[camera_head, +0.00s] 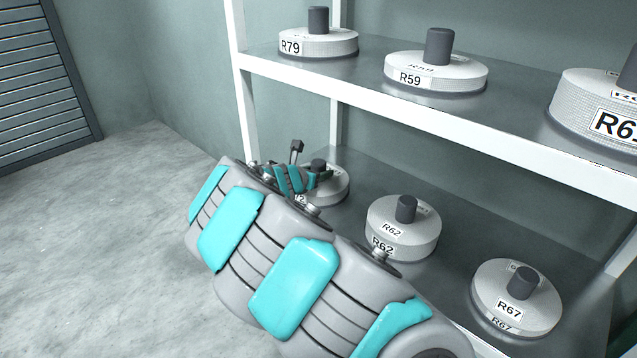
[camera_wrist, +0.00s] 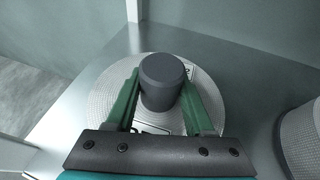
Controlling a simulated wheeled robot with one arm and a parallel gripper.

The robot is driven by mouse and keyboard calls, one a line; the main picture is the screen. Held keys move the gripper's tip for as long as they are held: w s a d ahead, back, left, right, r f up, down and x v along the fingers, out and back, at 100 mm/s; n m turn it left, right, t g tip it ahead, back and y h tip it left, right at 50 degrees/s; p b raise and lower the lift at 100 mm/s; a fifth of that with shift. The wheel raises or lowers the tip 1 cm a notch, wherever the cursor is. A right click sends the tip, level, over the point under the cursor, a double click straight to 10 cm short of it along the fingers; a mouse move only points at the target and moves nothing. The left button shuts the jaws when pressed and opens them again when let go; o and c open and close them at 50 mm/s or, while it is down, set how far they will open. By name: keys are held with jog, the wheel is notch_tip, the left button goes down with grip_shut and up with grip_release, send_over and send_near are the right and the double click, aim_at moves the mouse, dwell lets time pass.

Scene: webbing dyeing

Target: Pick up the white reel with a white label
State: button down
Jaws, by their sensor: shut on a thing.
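A white reel (camera_head: 337,188) with a dark grey hub post stands at the left end of the lower shelf, partly hidden behind my arm. My gripper (camera_head: 314,170) is at this reel's post. In the wrist view, the two green fingers (camera_wrist: 162,90) are shut on the grey post, one on each side. The white reel (camera_wrist: 105,92) lies flat beneath them, with a white label partly seen between the fingers. Its label text is mostly covered. It appears to rest on the shelf.
White reels marked R62 (camera_head: 402,228) and R67 (camera_head: 517,300) stand to the right on the lower shelf (camera_head: 462,222). R79 (camera_head: 318,43), R59 (camera_head: 435,73) and a larger reel (camera_head: 590,105) stand on the upper shelf. A white rack post (camera_head: 243,95) is close left. The floor at left is clear.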

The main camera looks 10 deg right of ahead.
aim_at(319, 162)
jog(key=shift+r, duration=0.1)
jog(key=shift+r, duration=0.85)
notch_tip(319, 162, up, 2)
jog(key=shift+r, duration=0.1)
jog(key=s+a+r, duration=0.1)
jog(key=s+a, duration=0.3)
jog(key=s, duration=1.1)
jog(key=shift+s, duration=0.25)
